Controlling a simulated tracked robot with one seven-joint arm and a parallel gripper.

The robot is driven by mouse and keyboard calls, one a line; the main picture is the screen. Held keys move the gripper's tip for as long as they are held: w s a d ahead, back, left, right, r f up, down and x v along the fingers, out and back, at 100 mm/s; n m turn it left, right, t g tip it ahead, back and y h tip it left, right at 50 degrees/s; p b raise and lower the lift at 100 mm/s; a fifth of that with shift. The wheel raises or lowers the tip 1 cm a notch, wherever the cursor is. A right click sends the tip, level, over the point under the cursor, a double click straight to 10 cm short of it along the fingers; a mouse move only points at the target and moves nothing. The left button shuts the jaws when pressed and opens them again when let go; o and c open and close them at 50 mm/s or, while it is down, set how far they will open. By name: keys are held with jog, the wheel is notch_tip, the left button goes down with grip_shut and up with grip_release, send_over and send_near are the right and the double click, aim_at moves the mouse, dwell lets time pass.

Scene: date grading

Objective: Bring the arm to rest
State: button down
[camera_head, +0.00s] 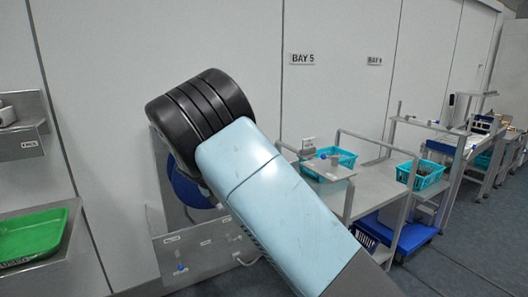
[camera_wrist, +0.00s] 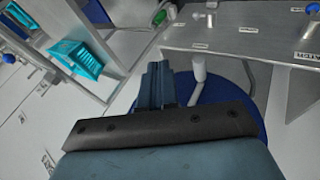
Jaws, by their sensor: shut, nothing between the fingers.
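My arm crosses the middle of the head view, with a light blue link rising from the lower right to a black ribbed joint. My gripper (camera_wrist: 156,68) shows in the wrist view, its two fingers closed together with nothing between them. It points toward the gap between a grey bench and a teal-basket stand. In the head view the gripper itself is hidden behind my arm. A round blue seat-like thing (camera_wrist: 240,112) lies beyond and right of the fingers; I cannot tell how far apart they are.
The grey bench (camera_wrist: 190,38) has small fittings on it. Teal baskets (camera_head: 420,176) stand on a metal frame (camera_head: 372,188) at right. A green tray (camera_head: 62,226) is at left. A white panelled wall (camera_head: 105,60) stands behind my arm. Open floor (camera_head: 470,255) shows at right.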

jog(key=s+d+r+m+g+y, duration=0.1)
jog(key=s+d+r, duration=0.4)
jog(key=d, duration=0.4)
jog(key=s+d+r+m+g+y, duration=0.15)
jog(key=s+d+r, duration=0.25)
jog(key=d+r, duration=0.5)
jog(key=s+d+r+m+y, duration=0.15)
jog(key=s+d+r, duration=0.3)
jog(key=d, duration=0.55)
jog(key=s+d+r, duration=0.1)
jog(key=s+d, duration=0.2)
jog(key=s, duration=0.6)
jog(key=s+d+r+m+t, duration=0.1)
jog(key=s+d, duration=0.3)
jog(key=s, duration=0.6)
jog(key=s+d+r, duration=0.3)
jog(key=s, duration=0.6)
jog(key=shift+s+d+t, duration=0.25)
jog(key=shift+d+t, duration=0.1)
jog(key=c, duration=1.9)
grip_release()
